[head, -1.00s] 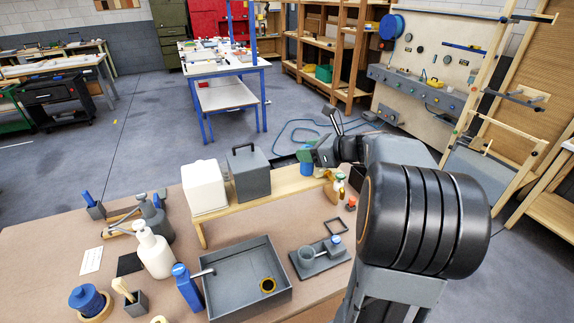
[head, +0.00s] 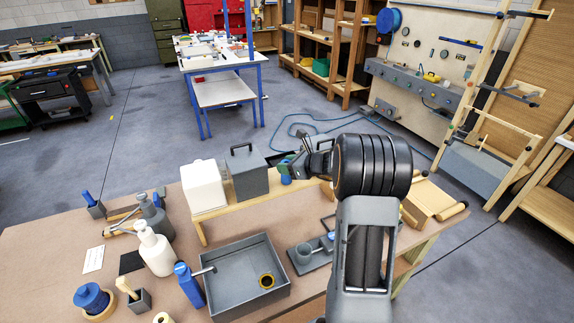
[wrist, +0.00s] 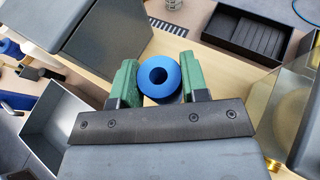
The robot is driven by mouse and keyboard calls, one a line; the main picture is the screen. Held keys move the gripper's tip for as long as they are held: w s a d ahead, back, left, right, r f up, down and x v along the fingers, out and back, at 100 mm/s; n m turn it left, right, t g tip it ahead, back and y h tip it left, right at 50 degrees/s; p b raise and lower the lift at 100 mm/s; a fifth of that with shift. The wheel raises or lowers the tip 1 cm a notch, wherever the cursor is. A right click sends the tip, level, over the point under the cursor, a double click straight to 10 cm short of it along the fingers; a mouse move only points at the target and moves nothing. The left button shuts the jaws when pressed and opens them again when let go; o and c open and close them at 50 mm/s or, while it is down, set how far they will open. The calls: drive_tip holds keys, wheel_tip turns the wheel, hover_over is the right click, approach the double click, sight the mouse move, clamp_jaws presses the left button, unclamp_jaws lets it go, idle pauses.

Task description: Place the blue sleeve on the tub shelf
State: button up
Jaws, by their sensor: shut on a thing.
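The blue sleeve (wrist: 159,76), a short ring with a round hole, sits between the green jaws of my gripper (wrist: 159,88) in the wrist view. The jaws are shut on its two sides. In the head view my gripper (head: 288,168) is just right of the grey lidded box, with the blue sleeve (head: 286,180) low in it, over or at the wooden shelf (head: 240,210). In the wrist view the pale shelf top (wrist: 180,45) shows behind the sleeve. I cannot tell whether the sleeve touches it.
A white tub (head: 204,187) and the grey box (head: 245,173) stand on the shelf's left part. The box (wrist: 95,35) is close to my gripper. A black tray (wrist: 255,28) and a clear yellowish container (wrist: 292,110) are on the right. A grey basin (head: 238,288) stands in front.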

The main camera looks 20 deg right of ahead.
drive_tip(key=shift+f, duration=0.15)
drive_tip(key=shift+f, duration=0.1)
drive_tip(key=o, duration=0.9)
drive_tip(key=shift+s+d+r, duration=0.1)
drive_tip(key=shift+s+r, duration=0.05)
drive_tip(key=shift+r, duration=0.1)
drive_tip(key=b+v, duration=0.3)
drive_tip(key=v, duration=0.8)
drive_tip(key=s+a+n+g+h, duration=0.2)
drive_tip(key=s+a+n+g, duration=0.6)
drive_tip(key=a+n, duration=0.7)
drive_tip(key=s+a+n+t+h, duration=0.1)
drive_tip(key=s+a+n+h, duration=0.2)
drive_tip(key=s+n, duration=0.8)
drive_tip(key=n+h, duration=0.2)
drive_tip(key=n, duration=0.1)
drive_tip(key=shift+f, duration=0.3)
